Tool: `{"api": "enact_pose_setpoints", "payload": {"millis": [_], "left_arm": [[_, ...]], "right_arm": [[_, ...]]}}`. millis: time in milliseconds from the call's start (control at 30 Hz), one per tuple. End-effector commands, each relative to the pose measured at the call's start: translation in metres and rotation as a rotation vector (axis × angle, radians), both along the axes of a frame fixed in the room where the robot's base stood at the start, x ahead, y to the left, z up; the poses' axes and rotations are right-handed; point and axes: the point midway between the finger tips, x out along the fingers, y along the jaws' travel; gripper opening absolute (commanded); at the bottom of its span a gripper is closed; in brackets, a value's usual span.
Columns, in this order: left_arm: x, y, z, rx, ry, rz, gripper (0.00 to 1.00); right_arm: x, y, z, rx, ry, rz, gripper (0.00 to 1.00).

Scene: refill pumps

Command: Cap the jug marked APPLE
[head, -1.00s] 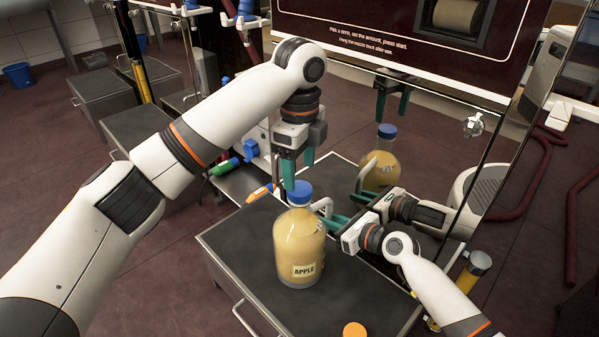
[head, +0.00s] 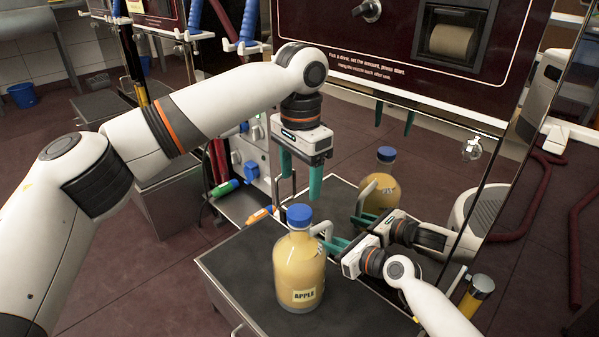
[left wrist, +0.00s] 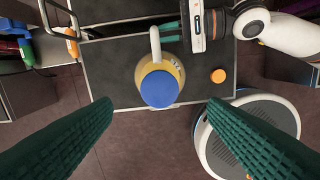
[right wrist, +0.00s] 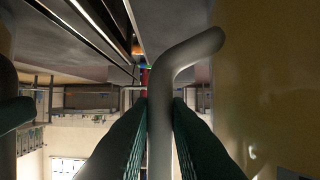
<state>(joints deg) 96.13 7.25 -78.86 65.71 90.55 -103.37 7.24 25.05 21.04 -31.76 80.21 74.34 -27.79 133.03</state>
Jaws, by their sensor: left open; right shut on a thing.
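The jug marked APPLE (head: 299,268) stands upright on a dark-topped cart, full of yellow-orange juice. A blue cap (head: 299,216) sits on its neck and looks level. In the left wrist view the cap (left wrist: 160,89) is seen from above, between and beyond the fingertips. My left gripper (head: 300,188) is open and empty, pointing down just above the cap, apart from it. My right gripper (head: 338,245) is shut on the jug's grey handle (head: 324,231). The right wrist view shows the handle (right wrist: 165,100) between its fingers.
An orange cap (left wrist: 218,76) lies on the cart top (left wrist: 115,70), beside the jug. The shiny machine panel behind mirrors the jug (head: 380,192) and gripper. Green and orange nozzles (head: 224,188) hang at the left.

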Motion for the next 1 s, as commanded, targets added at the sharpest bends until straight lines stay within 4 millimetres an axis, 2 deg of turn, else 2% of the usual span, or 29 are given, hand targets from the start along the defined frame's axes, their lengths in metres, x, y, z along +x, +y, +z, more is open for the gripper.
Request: {"api": "enact_pose_setpoints", "payload": {"millis": [200, 567, 667, 1000], "left_arm": [[0.000, 0.001, 0.003, -0.001, 0.001, 0.118, 0.68], [0.000, 0.001, 0.001, -0.002, 0.002, 0.122, 0.68], [0.000, 0.001, -0.006, -0.001, 0.003, 0.121, 0.68], [0.000, 0.002, -0.057, 0.000, 0.004, 0.122, 0.68]], "right_arm": [[0.000, -0.001, 0.000, 0.000, -0.001, -0.001, 0.00], [0.000, 0.000, 0.000, 0.000, -0.001, -0.001, 0.00], [0.000, 0.000, 0.000, 0.000, -0.001, -0.001, 0.00], [0.000, 0.000, 0.000, 0.000, -0.001, -0.001, 0.00]]}}
